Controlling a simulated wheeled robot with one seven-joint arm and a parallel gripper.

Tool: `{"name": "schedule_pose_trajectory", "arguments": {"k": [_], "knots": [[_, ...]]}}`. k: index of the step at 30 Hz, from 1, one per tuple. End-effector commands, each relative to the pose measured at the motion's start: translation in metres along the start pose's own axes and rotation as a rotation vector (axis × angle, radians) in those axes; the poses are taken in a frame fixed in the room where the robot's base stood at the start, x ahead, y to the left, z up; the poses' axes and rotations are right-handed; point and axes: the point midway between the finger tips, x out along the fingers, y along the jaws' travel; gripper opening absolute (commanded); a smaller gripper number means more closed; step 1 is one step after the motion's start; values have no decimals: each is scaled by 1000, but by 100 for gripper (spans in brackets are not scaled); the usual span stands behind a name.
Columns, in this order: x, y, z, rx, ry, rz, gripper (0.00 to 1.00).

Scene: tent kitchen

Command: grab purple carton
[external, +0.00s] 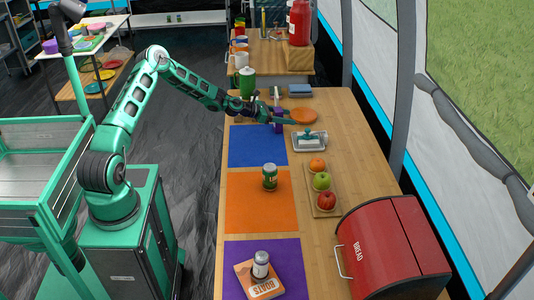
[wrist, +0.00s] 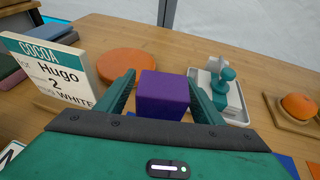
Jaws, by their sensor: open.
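The purple carton (wrist: 163,93) stands on the wooden counter, between the two teal fingers of my gripper (wrist: 161,77) in the wrist view. My gripper is open, with a finger on either side of the carton and a gap visible at each side. The carton's lower part is hidden behind the gripper body. In the external view my gripper (external: 283,107) reaches over the far part of the counter, and the carton (external: 278,112) shows as a small purple patch, partly covered by the gripper.
A COCOA sign (wrist: 52,65) stands close left of my gripper. An orange disc (wrist: 126,65) lies behind the carton. A grey tray (wrist: 222,95) with a teal-handled item is to the right. A green pitcher (external: 247,82) stands left of my gripper.

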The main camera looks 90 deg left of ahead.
Motion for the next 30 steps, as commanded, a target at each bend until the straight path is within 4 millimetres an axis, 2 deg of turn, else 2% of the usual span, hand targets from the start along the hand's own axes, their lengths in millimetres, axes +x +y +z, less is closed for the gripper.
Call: {"name": "schedule_pose_trajectory", "arguments": {"k": [2, 3, 9, 20, 26, 29, 30], "knots": [[0, 0, 0, 0, 0, 0, 61], [0, 0, 0, 0, 0, 0, 56], [0, 0, 0, 0, 0, 0, 11], [-2, 0, 4, 1, -2, 0, 11], [-8, 0, 24, 3, -2, 1, 11], [-16, 0, 43, 4, -3, 0, 11], [-26, 10, 43, 1, 0, 6, 11]]}}
